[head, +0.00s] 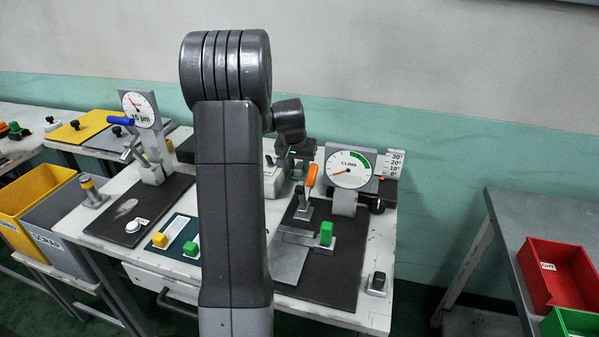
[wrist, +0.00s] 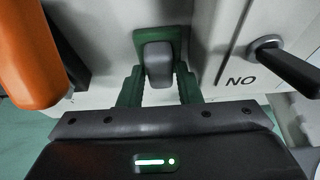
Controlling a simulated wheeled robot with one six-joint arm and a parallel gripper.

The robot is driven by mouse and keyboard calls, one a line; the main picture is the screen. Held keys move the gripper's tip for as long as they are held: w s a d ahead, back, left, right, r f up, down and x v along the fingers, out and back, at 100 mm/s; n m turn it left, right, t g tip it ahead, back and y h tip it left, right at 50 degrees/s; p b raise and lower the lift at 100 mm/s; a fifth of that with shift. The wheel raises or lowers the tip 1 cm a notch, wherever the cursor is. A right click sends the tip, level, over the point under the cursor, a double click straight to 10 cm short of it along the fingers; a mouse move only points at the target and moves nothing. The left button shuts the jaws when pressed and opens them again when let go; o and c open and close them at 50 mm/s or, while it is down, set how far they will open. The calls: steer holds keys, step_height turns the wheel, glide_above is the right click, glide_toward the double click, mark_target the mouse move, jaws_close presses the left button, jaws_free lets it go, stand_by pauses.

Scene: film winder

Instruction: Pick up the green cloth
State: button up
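I cannot make out a green cloth in either view. In the wrist view my gripper (wrist: 160,96) has its two dark green fingers apart. Between them shows a grey rounded knob (wrist: 158,64) in front of a dark green plate (wrist: 160,38). I cannot tell whether a finger touches the knob, and nothing looks clamped. In the head view my arm covers the middle of the bench, and the fingers cannot be made out. Two green blocks show there, one on the right dark mat (head: 326,233) and one on the green tray (head: 191,249).
An orange handle (wrist: 30,55) is close on the left in the wrist view, and a black lever (wrist: 285,68) beside "NO" on the right.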

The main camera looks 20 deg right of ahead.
mark_target(299, 166)
steer(key=c, duration=0.6)
steer(key=shift+c, duration=0.2)
step_height(299, 166, up, 10)
